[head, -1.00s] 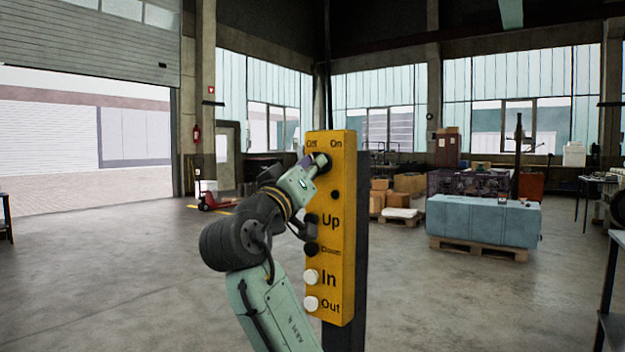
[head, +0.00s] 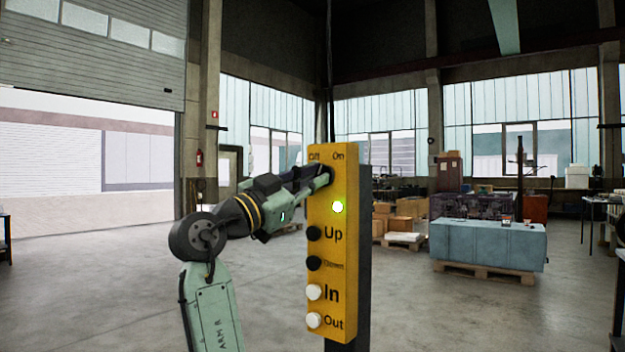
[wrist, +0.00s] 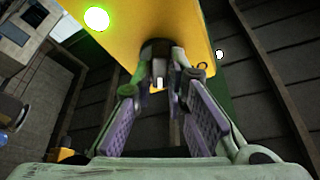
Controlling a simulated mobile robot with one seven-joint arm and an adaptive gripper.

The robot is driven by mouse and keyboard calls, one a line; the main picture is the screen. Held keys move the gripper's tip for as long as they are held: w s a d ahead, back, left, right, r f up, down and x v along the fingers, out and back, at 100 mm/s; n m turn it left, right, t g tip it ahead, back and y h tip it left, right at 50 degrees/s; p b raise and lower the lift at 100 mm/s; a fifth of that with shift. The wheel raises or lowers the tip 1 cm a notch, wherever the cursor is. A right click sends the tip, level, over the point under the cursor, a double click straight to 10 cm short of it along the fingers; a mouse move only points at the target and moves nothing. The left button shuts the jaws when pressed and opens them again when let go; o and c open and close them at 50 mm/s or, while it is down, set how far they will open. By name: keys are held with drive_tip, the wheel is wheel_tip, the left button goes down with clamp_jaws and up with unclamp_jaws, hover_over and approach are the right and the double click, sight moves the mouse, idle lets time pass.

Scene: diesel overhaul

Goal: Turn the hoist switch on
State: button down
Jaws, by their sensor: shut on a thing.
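The hoist switch (wrist: 155,50) is a dark round knob near the top of the yellow control box (head: 348,275), below the "Off" and "On" labels. In the head view my gripper (head: 318,180) reaches it from the left and mostly hides it. In the wrist view my gripper (wrist: 158,85) has its two purple-padded fingers converging at the knob, shut on it. A round indicator lamp (head: 338,207) below the switch is lit bright green. The lit lamp also shows in the wrist view (wrist: 97,19).
Below the lamp are dark "Up" (head: 314,233) and "Down" (head: 313,263) buttons, then white "In" (head: 314,292) and "Out" (head: 313,320) buttons. A blue block (head: 487,245) on a pallet stands at the back right. The floor (head: 120,285) at left is open.

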drive_tip(key=shift+r+m+g+h+p, duration=0.1)
drive_tip(key=shift+m+g+h+p, duration=0.3)
drive_tip(key=shift+m, duration=0.65)
drive_tip(key=shift+r+m+g+p, duration=0.1)
drive_tip(key=shift+m+g, duration=0.5)
drive_tip(key=shift+m, duration=0.75)
drive_tip(key=c, duration=1.6)
unclamp_jaws()
drive_tip(key=shift+w+f, duration=0.1)
drive_tip(key=v, duration=1.2)
drive_tip(key=shift+a, duration=0.15)
